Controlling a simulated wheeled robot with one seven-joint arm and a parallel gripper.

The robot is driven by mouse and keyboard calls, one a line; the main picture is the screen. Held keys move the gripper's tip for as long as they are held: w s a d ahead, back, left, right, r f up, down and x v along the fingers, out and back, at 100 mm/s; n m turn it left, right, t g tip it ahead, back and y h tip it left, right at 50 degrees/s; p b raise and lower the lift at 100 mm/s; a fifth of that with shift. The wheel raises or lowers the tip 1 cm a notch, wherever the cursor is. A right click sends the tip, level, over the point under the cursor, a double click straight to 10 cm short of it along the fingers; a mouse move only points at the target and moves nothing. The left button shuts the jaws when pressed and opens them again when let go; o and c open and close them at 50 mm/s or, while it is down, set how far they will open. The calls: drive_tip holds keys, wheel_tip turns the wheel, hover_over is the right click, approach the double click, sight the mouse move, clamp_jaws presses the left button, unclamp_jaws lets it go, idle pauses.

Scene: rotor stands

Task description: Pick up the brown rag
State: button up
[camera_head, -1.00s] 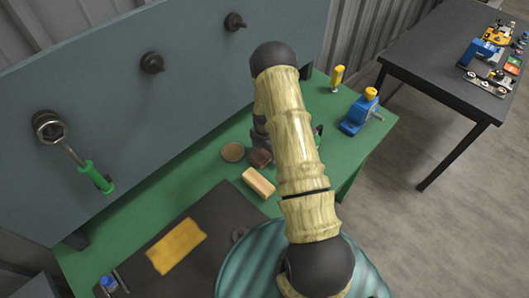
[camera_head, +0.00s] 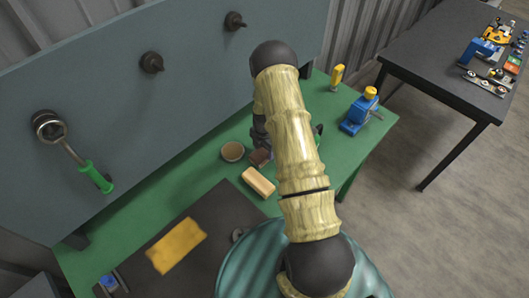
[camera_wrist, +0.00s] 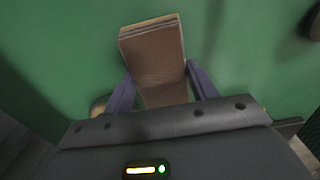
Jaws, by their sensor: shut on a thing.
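The brown rag (camera_wrist: 155,55) looks like a folded block with layered edges in the wrist view. It sits between the two purple fingers of my gripper (camera_wrist: 160,82), which is shut on it. In the head view the rag (camera_head: 261,157) is a small dark brown patch beside my arm, over the green bench. My gripper is mostly hidden behind my arm there. I cannot tell whether the rag still touches the bench.
A tan block (camera_head: 258,181) and a round brown dish (camera_head: 232,151) are close by on the green bench (camera_head: 345,160). A yellow cloth (camera_head: 176,246) lies on a dark mat (camera_head: 205,215). A blue vise (camera_head: 360,113) stands at right. A grey panel (camera_head: 100,85) rises behind.

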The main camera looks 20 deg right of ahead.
sight(264, 151)
drive_tip(key=shift+r, duration=0.15)
wheel_tip(264, 151, up, 10)
drive_tip(key=b, duration=0.4)
idle(0.4)
drive_tip(key=o, duration=0.5)
drive_tip(key=c, duration=0.3)
